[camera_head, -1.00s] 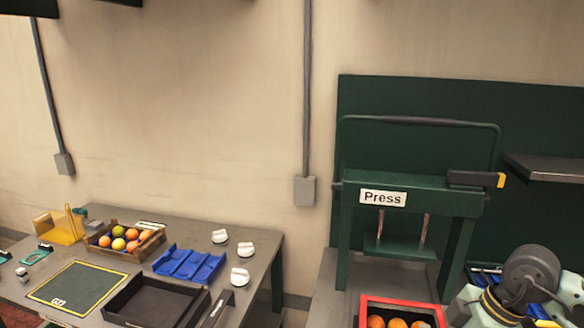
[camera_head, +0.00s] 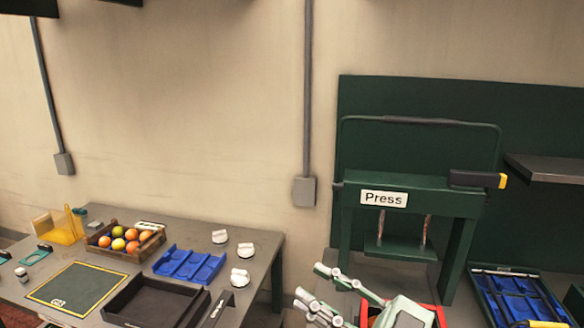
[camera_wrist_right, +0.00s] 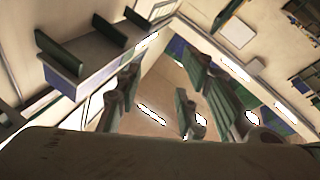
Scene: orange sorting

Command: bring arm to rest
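My right gripper (camera_head: 311,283) is in front of the press, at the lower middle of the head view. Its fingers point to the left, are spread apart and hold nothing. The gripper partly covers the red crate (camera_head: 439,314), so its contents are hidden. In the right wrist view the open fingers (camera_wrist_right: 165,105) have nothing between them, and the room's walls and ceiling lie beyond. My left gripper is not in view.
The green press (camera_head: 410,206) stands behind my right gripper. A blue tray (camera_head: 520,300) is at the right. The left table (camera_head: 185,225) carries a wooden crate of fruit (camera_head: 125,238), a blue divided tray (camera_head: 188,264), a black tray (camera_head: 155,300) and white-topped round items (camera_head: 240,277).

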